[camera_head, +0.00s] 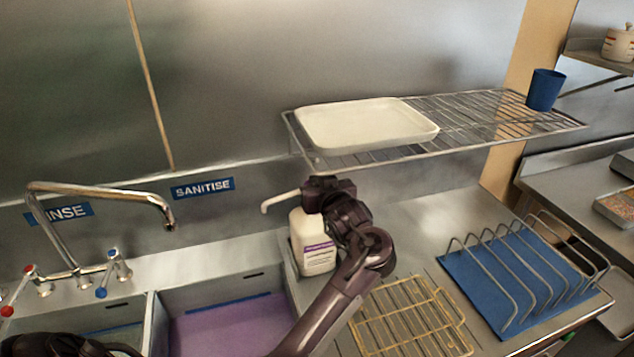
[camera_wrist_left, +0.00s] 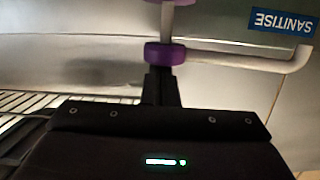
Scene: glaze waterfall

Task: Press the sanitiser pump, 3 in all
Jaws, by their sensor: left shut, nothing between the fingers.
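The sanitiser bottle (camera_head: 318,258) is white with a purple-banded label. It stands upright on the steel counter by the sink's right edge. Its white spout (camera_head: 276,201) points left in the head view. My left gripper (camera_head: 318,196) is at the top of the bottle, and hides the pump head in the head view. In the left wrist view, which is upside down, the shut, empty fingers (camera_wrist_left: 161,88) meet the purple pump head (camera_wrist_left: 165,54) from its top side. They look touching or nearly so. The pale stem (camera_wrist_left: 167,18) shows beyond it. My right gripper is not in view.
A wire shelf (camera_head: 470,112) with a white tray (camera_head: 365,124) and blue cup (camera_head: 545,90) hangs close above the gripper. A tap (camera_head: 95,192) and purple-filled sink (camera_head: 225,325) are left. A yellow rack (camera_head: 412,318) and blue mat (camera_head: 475,275) lie right.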

